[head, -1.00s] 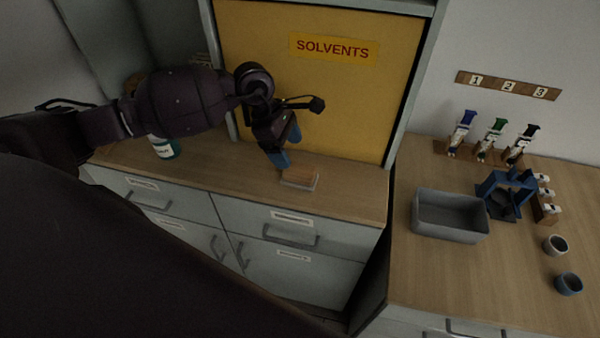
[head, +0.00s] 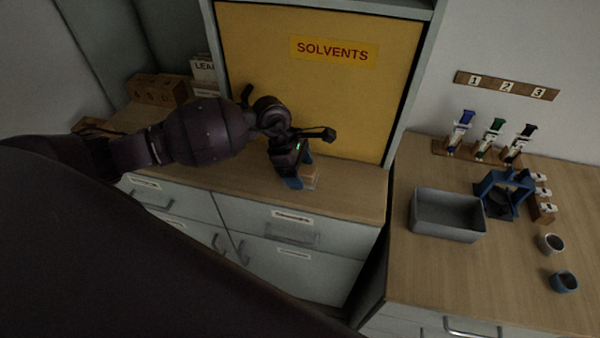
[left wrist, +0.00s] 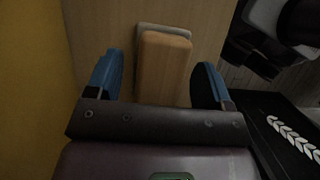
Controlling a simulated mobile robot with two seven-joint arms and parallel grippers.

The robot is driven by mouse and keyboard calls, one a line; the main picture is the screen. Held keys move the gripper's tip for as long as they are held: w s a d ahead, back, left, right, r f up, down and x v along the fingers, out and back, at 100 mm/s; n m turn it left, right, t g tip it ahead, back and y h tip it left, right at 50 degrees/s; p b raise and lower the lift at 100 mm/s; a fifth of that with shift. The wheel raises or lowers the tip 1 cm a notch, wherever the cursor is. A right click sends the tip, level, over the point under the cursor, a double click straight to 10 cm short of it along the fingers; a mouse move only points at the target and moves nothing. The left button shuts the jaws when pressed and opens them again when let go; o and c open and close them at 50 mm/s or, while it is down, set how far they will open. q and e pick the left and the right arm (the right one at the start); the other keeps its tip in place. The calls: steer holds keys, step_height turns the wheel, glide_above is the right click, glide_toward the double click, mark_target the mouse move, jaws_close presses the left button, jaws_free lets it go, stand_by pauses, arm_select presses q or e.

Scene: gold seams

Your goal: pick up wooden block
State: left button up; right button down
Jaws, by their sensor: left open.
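The wooden block (left wrist: 163,68) lies on top of a flat grey piece (left wrist: 150,29) on the left counter. In the head view the block (head: 311,171) shows just right of my left gripper's fingers, partly hidden by them. My left gripper (head: 301,178) is low over the counter. In the left wrist view its blue fingertips (left wrist: 157,78) are apart, one on each side of the block's near end, with gaps to both sides. Whether the fingers touch the counter cannot be told. My right gripper is not in view.
A yellow panel (head: 340,100) marked SOLVENTS stands behind the block. Wooden boxes (head: 158,90) sit at the counter's back left. A gap separates the right counter, with its grey bin (head: 446,230), blue frame (head: 502,195) and cups (head: 551,243). Bare counter (head: 360,192) lies right of the block.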

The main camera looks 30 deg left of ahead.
arm_select(q)
steer(key=c, duration=1)
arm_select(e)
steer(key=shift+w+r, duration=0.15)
arm_select(q)
step_height(320, 180, up, 20)
steer(key=shift+r+b, duration=0.1)
steer(key=shift+b, duration=0.8)
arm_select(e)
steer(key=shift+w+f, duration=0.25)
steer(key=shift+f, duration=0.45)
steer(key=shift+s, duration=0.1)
